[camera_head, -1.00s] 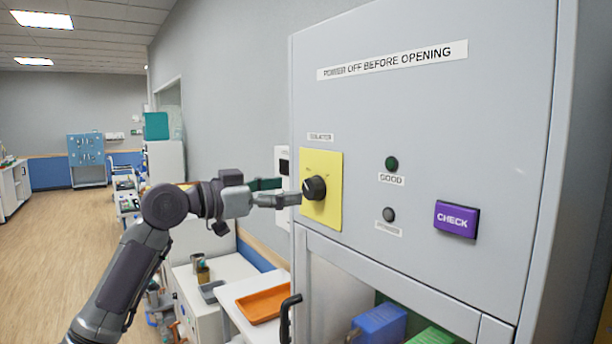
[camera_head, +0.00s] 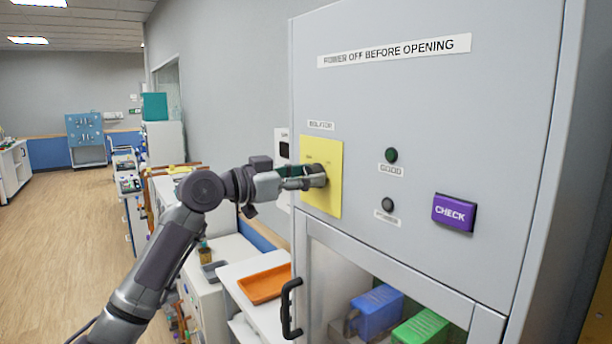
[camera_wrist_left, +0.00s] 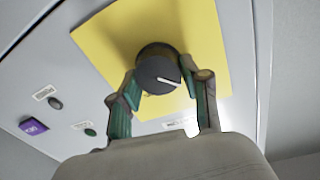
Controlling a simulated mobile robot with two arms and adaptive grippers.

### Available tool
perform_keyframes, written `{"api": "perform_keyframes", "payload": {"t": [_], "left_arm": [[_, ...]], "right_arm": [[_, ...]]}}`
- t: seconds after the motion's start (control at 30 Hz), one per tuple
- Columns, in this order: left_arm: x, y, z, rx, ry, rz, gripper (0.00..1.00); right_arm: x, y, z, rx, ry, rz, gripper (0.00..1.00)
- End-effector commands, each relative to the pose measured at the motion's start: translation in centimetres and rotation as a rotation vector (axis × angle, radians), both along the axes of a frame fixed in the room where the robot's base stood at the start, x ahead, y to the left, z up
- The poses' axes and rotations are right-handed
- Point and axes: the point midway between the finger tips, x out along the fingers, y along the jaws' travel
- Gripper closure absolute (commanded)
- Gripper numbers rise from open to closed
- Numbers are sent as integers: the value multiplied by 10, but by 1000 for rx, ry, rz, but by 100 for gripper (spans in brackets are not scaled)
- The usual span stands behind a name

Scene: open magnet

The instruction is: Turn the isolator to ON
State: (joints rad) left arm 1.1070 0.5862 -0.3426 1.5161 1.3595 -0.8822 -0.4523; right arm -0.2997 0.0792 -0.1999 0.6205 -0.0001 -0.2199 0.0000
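The isolator is a black round knob with a white pointer line on a yellow plate (camera_head: 328,199), on the grey cabinet front. In the left wrist view the knob (camera_wrist_left: 158,70) lies between the two fingers of my left gripper (camera_wrist_left: 162,92). The fingers are spread, one on each side of the knob; I cannot tell whether they touch it. In the head view my left gripper (camera_head: 308,178) reaches the knob from the left and hides most of it. The plate's position words are too small to read. My right gripper does not show.
A purple CHECK button (camera_head: 454,213), a dark green GOOD lamp (camera_head: 391,155) and a dark lamp (camera_head: 387,205) are right of the plate. A black handle (camera_head: 291,308) sticks out below. An orange tray (camera_head: 264,284) lies on a white surface to the left.

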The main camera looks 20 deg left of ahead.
Motion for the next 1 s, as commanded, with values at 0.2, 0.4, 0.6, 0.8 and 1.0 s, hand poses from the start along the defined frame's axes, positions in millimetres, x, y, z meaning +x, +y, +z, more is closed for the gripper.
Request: {"api": "perform_keyframes", "payload": {"t": [0.2,0.4,0.6,0.8,1.0], "left_arm": [[0,1,0,3,-3,2,88],[0,0,0,39,-33,2,88],[-1,0,0,132,-108,2,88],[-1,-1,0,272,-216,1,88],[-2,-2,0,423,-335,2,88]], "right_arm": [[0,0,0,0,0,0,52],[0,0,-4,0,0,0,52],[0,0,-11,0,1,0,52],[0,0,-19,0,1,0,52],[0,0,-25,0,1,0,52]]}}
